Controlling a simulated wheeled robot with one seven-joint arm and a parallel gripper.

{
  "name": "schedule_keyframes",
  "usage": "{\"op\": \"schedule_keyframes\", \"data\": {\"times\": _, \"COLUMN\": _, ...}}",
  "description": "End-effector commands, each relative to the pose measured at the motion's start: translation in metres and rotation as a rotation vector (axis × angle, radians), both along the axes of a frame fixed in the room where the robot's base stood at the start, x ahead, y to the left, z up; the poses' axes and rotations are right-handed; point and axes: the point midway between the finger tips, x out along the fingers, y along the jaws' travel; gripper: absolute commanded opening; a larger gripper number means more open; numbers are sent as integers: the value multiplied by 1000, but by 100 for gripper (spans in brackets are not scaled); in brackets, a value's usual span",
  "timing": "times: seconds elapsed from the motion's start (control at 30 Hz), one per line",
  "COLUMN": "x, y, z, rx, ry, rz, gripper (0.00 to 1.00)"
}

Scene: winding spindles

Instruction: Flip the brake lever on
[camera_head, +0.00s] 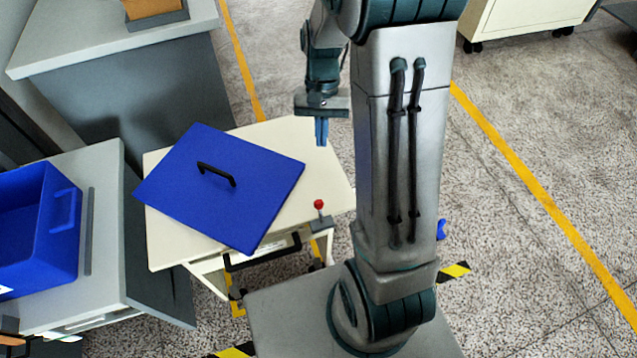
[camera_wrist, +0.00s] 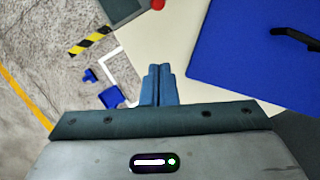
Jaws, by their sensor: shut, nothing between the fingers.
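The brake lever (camera_head: 319,207) is a short post with a red knob on a grey block at the near right edge of a cream-topped cart (camera_head: 335,180). The post looks roughly upright in the head view.
A blue lid (camera_head: 225,185) with a black handle lies on the cart, left of my gripper. A blue bin (camera_head: 38,225) stands on a grey cabinet at the left. A grey counter (camera_head: 120,45) is behind. Yellow lines mark the speckled floor.

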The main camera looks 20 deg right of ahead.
Motion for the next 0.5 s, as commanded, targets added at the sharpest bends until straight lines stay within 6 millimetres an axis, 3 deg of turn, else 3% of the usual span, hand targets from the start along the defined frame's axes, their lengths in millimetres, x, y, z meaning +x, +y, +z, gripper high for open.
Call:
{"op": "schedule_keyframes", "data": {"times": 0.03, "x": 3, "y": -2, "z": -13, "rx": 0, "ry": 19, "rz": -13, "gripper": 0}}
{"op": "schedule_keyframes", "data": {"times": 0.13, "x": 7, "y": -3, "z": -22, "rx": 1, "ry": 39, "rz": -28, "gripper": 0}}
{"op": "schedule_keyframes", "data": {"times": 0.5, "x": 8, "y": -4, "z": -25, "rx": 0, "ry": 45, "rz": -34, "gripper": 0}}
